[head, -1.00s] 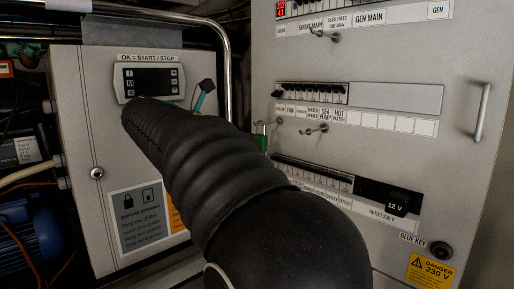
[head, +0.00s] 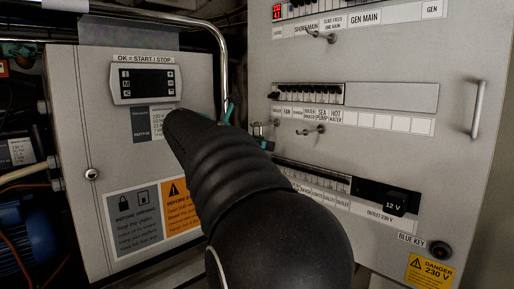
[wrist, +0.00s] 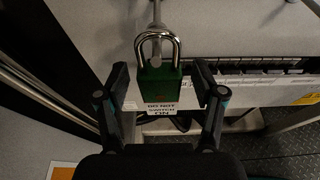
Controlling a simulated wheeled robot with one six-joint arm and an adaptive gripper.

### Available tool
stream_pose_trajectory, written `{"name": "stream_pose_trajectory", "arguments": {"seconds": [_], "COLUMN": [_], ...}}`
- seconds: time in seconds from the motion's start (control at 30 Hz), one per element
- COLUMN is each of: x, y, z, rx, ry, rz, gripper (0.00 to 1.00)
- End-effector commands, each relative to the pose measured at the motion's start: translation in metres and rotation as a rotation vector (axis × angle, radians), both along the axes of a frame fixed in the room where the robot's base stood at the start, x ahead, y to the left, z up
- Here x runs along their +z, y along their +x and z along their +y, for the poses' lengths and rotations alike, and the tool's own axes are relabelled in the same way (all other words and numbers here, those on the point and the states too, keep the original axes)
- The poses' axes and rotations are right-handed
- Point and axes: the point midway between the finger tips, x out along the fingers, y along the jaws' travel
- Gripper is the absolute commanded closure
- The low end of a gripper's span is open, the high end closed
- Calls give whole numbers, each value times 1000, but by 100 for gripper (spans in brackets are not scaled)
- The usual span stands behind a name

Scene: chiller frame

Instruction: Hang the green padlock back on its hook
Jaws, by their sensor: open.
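The green padlock (wrist: 160,88) is upright in the wrist view, with a silver shackle and a white "do not switch on" tag on its lower part. Its shackle is at a metal hook (wrist: 157,14) on the grey panel and appears to hang from it. My gripper (wrist: 162,76) is open, one finger on each side of the padlock body, with visible gaps on both sides. In the head view my gripper (head: 247,128) is beside the panel's left edge, largely behind my arm. The padlock body is not clearly visible there.
The grey panel (head: 395,155) has two other hooks, one high (head: 320,36) and one lower (head: 311,131), plus breaker rows and a handle (head: 478,108). A control cabinet (head: 75,130) with a display and a metal pipe (head: 223,60) stand to the left.

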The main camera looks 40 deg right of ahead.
Motion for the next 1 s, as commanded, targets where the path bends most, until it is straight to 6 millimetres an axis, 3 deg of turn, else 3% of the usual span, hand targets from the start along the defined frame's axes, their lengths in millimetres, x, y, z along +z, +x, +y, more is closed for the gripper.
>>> {"name": "stream_pose_trajectory", "arguments": {"seconds": [0.07,0.33,0.67,0.87,1.0], "x": [0,0,3,18,17], "y": [0,0,0,0,-1], "z": [0,0,0,0,21], "rx": [0,0,0,0,5], "ry": [0,0,-1,-1,-1], "rz": [0,-1,-1,-4,-2], "gripper": [31,99,100,100,100]}}
